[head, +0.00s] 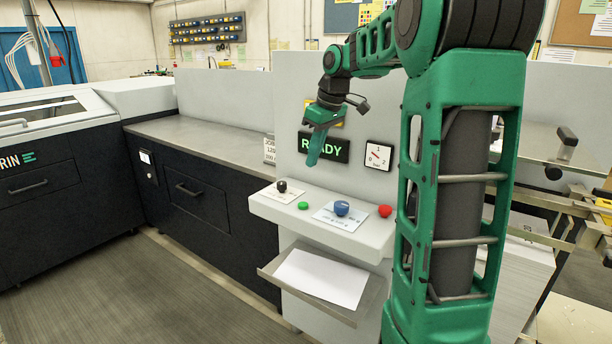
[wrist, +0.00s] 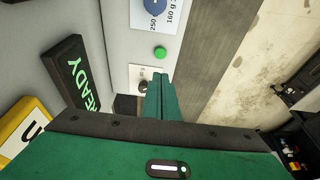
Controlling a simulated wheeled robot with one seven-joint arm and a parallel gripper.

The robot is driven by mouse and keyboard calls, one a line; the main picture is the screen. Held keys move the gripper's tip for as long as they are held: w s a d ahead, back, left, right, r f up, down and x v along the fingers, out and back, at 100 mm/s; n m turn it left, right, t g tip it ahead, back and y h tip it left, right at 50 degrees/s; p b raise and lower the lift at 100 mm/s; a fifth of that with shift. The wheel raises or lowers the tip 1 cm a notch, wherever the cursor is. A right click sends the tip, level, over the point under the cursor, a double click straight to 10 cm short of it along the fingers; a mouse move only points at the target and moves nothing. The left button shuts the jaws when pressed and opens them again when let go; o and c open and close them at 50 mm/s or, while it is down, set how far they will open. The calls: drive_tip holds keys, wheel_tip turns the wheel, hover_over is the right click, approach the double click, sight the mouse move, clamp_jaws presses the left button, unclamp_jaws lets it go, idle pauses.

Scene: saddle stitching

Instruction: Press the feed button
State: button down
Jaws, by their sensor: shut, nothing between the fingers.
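A small round green button (head: 303,205) sits on the light grey control ledge (head: 262,206), between a black knob (head: 281,186) and a blue knob (head: 341,208). A red button (head: 385,210) is at the ledge's right end. I cannot read which one is the feed button. My gripper (head: 312,163) is shut and empty, pointing down above the ledge, in front of the READY display (head: 338,148). In the wrist view, the green button (wrist: 160,52) shows just beyond the shut fingertips (wrist: 160,76), apart from them. The black knob (wrist: 143,86) is partly hidden by the fingers.
A pressure dial (head: 379,155) is on the panel behind the ledge. Below the ledge, a tray (head: 350,318) holds white paper (head: 322,277). A grey worktop (head: 200,133) over dark cabinets runs to the left. The floor (head: 130,285) in front is clear.

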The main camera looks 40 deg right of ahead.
hover_over(302, 204)
drive_tip(key=s, duration=0.1)
drive_tip(key=f, duration=1.1)
drive_tip(key=shift+d+f, duration=0.1)
drive_tip(key=shift+d, duration=0.15)
drive_tip(key=shift+f, duration=0.75)
